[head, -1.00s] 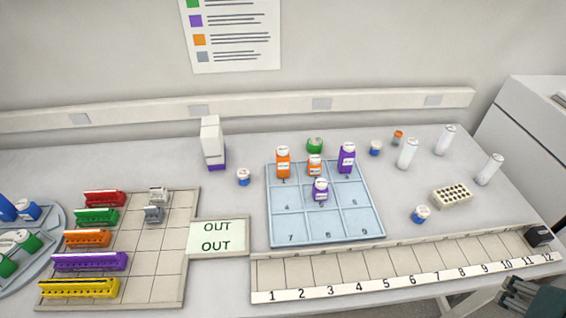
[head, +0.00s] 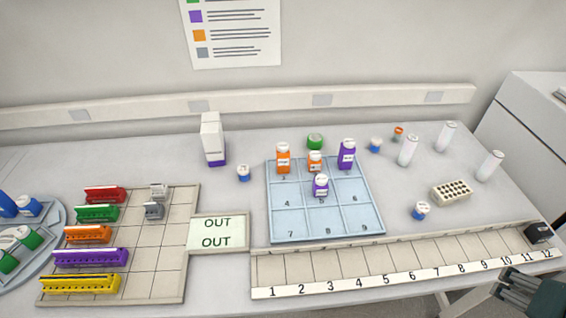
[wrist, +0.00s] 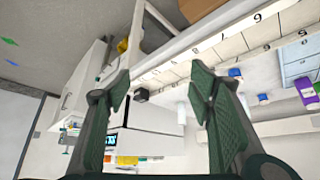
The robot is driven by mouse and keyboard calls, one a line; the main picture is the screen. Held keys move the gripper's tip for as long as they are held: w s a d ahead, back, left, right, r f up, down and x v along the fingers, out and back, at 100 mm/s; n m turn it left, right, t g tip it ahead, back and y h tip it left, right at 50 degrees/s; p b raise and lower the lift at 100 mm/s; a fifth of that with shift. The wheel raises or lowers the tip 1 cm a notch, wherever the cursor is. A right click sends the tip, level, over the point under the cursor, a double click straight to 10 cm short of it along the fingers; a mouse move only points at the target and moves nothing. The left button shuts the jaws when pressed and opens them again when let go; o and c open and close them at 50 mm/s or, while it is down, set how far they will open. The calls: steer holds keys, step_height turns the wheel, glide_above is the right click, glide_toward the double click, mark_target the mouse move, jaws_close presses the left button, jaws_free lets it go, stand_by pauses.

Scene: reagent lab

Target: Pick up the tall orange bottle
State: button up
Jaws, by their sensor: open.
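The tall orange bottle (head: 283,158) has a white cap and label. It stands upright in the back left cell of the blue numbered tray (head: 287,228). A shorter orange bottle (head: 315,161) stands to its right. My gripper (head: 515,284) is at the lower right corner of the head view, far from the bottle, past the numbered strip's right end. In the wrist view my gripper (wrist: 162,100) has its two dark green fingers wide apart with nothing between them. The tall orange bottle is not identifiable in the wrist view.
A green-capped bottle (head: 315,142), a tall purple bottle (head: 347,154) and a small purple bottle (head: 320,185) stand nearby in or behind the tray. White cylinders (head: 408,150) and a beige block (head: 452,193) are to the right. The numbered strip (head: 400,268) runs along the front.

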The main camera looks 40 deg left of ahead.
steer(key=w+a+r+n+g+y+p, duration=0.15)
steer(key=w+a+r+n+p, duration=0.25)
steer(key=w+a+r, duration=0.55)
steer(key=w+a+r+n+g+p, duration=0.2)
steer(key=w+a+r+n+p, duration=0.2)
steer(key=a, duration=1)
steer(key=n+g+h+p, duration=0.2)
steer(key=n+g+p, duration=0.2)
steer(key=n+p, duration=0.65)
glide_above(284, 145)
steer(key=shift+m+y, duration=0.25)
step_height(284, 145, down, 9)
steer(key=shift+w+r, duration=0.1)
step_height(284, 145, down, 8)
steer(key=shift+r, duration=0.15)
steer(key=shift+f, duration=0.4)
